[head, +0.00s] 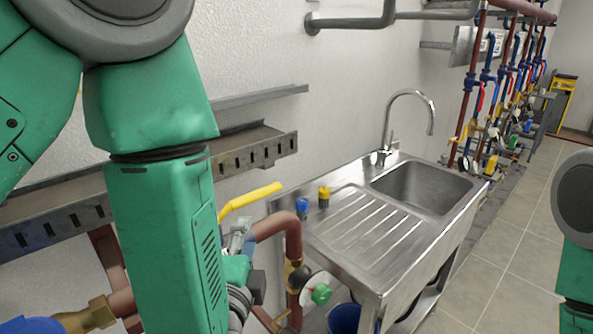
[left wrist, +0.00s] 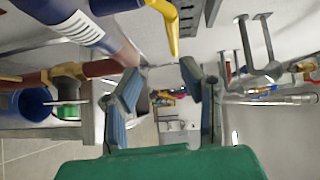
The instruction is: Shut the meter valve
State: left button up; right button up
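A yellow lever handle (head: 250,198) sticks out beside my left arm in the head view, above a red-brown pipe elbow (head: 285,228). Its valve body is hidden behind my arm. In the left wrist view a yellow handle (left wrist: 165,22) comes down from the top edge, with its tip close to the gap between my fingertips. My left gripper (left wrist: 164,68) is open with its two fingers apart and nothing held; I cannot tell its depth from the handle. In the head view the left gripper (head: 240,240) is mostly hidden by my forearm. My right gripper is out of view.
A steel sink (head: 425,188) on a stand is right of the pipes. A green knob (head: 320,294) with a white disc sits below the elbow, near a blue bucket (head: 344,319). A perforated rail (head: 245,150) runs along the wall. The tiled floor (head: 500,285) at right is free.

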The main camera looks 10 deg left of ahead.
aim_at(261, 188)
pick_arm(q)
jog(key=w, duration=0.1)
jog(key=w+r, duration=0.1)
jog(key=w, duration=0.1)
jog(key=w+a, duration=0.1)
jog(key=w, duration=0.1)
jog(key=shift+a+r+p, duration=0.1)
jog(key=shift+r+p, duration=0.25)
jog(key=w, duration=0.4)
jog(key=w+p, duration=0.1)
jog(key=w, duration=0.2)
jog(key=shift+w+d, duration=0.2)
jog(key=shift+w, duration=0.15)
jog(key=shift+w+a+f, duration=0.1)
jog(key=shift+w+a, duration=0.3)
jog(key=shift+w, duration=0.05)
jog(key=shift+w+a, duration=0.1)
jog(key=shift+a, duration=0.1)
jog(key=shift+d, duration=0.2)
grip_shut()
jog(key=shift+d, duration=0.1)
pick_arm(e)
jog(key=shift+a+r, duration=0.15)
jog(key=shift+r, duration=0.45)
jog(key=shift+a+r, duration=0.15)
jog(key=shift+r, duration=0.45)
